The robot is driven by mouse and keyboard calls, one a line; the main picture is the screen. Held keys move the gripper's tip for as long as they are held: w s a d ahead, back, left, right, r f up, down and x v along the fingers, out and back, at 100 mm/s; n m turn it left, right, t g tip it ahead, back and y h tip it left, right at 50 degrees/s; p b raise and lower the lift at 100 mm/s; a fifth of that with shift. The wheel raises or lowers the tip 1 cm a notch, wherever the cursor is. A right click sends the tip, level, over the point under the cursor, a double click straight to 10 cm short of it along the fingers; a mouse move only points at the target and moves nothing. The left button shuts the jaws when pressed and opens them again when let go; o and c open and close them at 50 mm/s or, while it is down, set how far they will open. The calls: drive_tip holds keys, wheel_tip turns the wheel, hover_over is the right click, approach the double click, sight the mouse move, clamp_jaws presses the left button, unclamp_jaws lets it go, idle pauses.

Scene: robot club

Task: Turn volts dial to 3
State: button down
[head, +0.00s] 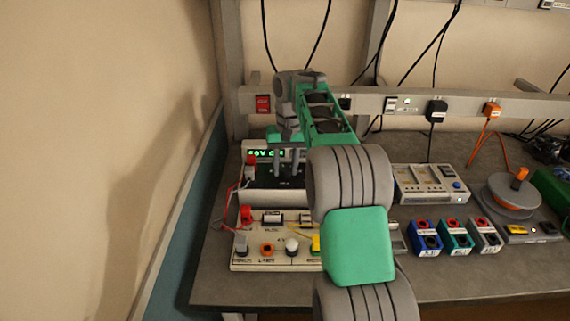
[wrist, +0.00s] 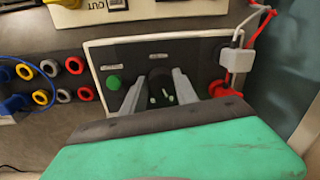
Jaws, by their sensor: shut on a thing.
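The power supply (head: 262,197) stands at the left end of the bench, with a green lit display (head: 265,153) that is partly covered by my arm and too small to read surely. My gripper (head: 288,172) reaches down to its dark front panel. In the wrist view my gripper (wrist: 160,87) has its two grey fingers on either side of a dark round dial (wrist: 158,73), shut on it. Small pale marks show between the fingers. The dial's label and pointer setting cannot be read. A green button (wrist: 113,83) sits beside the dial.
A red plug (wrist: 216,89) and a white plug (wrist: 237,60) with leads are close beside the fingers. A cream box with knobs (head: 240,262) stands in front of the supply. Blue, green and grey socket blocks (head: 456,239) stand to the right. The wall is close on the left.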

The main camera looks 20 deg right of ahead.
sight(286, 167)
drive_tip(key=n, duration=0.4)
drive_tip(key=shift+d+n, duration=0.1)
drive_tip(key=shift+n, duration=0.2)
drive_tip(key=n, duration=0.4)
drive_tip(key=shift+w+n+g, duration=0.1)
drive_tip(key=shift+n+g, duration=0.2)
drive_tip(key=shift+n, duration=0.1)
drive_tip(key=c, duration=0.9)
unclamp_jaws()
drive_tip(key=shift+c, duration=0.2)
drive_tip(key=r+p, duration=0.3)
drive_tip(key=r, duration=0.1)
drive_tip(key=r+p, duration=0.3)
drive_tip(key=p, duration=0.1)
drive_tip(key=shift+w+d+r, duration=0.15)
drive_tip(key=shift+d+r, duration=0.05)
drive_tip(key=shift+r, duration=0.2)
